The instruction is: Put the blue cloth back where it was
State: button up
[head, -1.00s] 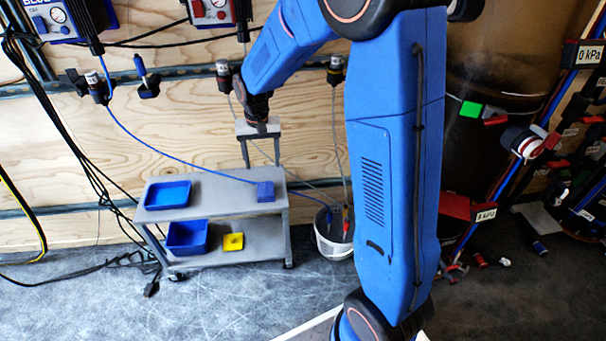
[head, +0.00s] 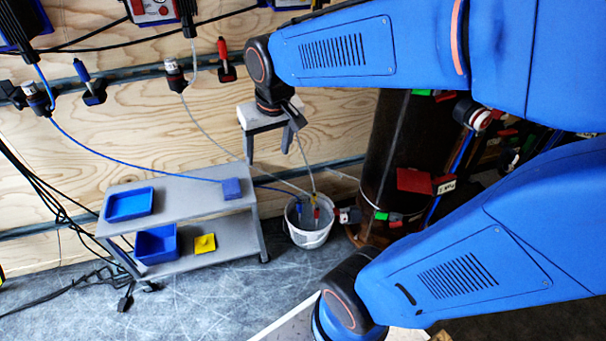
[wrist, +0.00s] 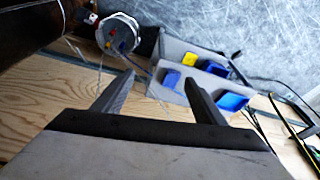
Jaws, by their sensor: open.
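A small blue block-like piece (head: 231,188), perhaps the folded blue cloth, lies on the right end of the grey cart's top (head: 185,188). It also shows in the wrist view (wrist: 171,79), between my fingertips in the picture but well beyond them. I cannot tell its material. My gripper (head: 268,145) is open and empty, in the air above and right of the cart. In the wrist view its two fingers (wrist: 157,82) are spread with nothing between them.
A blue tray (head: 130,204) sits on the cart's top left. A blue bin (head: 156,244) and a yellow piece (head: 205,243) are on the lower shelf. A white bucket (head: 309,236) with hoses stands right of the cart. Thin hoses hang near my gripper; a dark tank (head: 392,150) stands right.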

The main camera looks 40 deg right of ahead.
jog(key=s+d+n+t, duration=0.1)
jog(key=s, duration=1.1)
jog(key=shift+s+d+r+t, duration=0.2)
jog(key=shift+d+t, duration=0.1)
jog(key=shift+t, duration=0.1)
dwell(0.6)
